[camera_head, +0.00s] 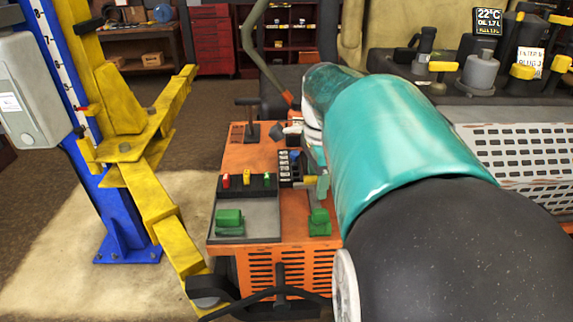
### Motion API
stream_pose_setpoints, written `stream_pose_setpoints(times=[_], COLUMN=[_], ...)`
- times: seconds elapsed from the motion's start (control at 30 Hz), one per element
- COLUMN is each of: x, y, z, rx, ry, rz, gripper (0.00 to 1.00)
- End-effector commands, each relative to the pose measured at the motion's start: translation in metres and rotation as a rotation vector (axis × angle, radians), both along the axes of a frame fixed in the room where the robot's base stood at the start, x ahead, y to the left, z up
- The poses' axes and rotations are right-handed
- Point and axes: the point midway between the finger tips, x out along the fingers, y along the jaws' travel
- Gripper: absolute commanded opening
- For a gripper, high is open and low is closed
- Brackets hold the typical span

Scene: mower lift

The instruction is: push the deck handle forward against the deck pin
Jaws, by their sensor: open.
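The mower's orange control console (266,158) is in the middle of the head view. A black T-shaped handle (250,118) stands upright on its far part. A black block with white markings (288,168) sits near its right edge, with a yellow pin-like piece (308,181) beside it. I cannot tell for sure which parts are the deck handle and deck pin. My teal-sleeved arm reaches over the right side. My gripper (286,131) shows only as small white and dark parts just right of the T-shaped handle, open; contact is unclear.
Green knobs (229,219) and small coloured switches (246,180) sit on the console. A yellow lift arm (150,135) on a blue post (102,200) stands at left. A curved grey-green bar (262,58) rises behind. A white perforated panel (515,150) is at right.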

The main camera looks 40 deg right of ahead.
Motion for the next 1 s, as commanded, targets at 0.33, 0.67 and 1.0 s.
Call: stream_pose_setpoints(times=[0.33, 0.67, 1.0], x=[0.000, 0.023, 0.071], y=[0.000, -0.016, -0.049], z=[0.001, 0.001, 0.002], rx=[0.000, -0.001, -0.003], ry=[0.000, -0.002, -0.004], rz=[0.000, 0.003, 0.002], gripper=[0.00, 0.00, 0.00])
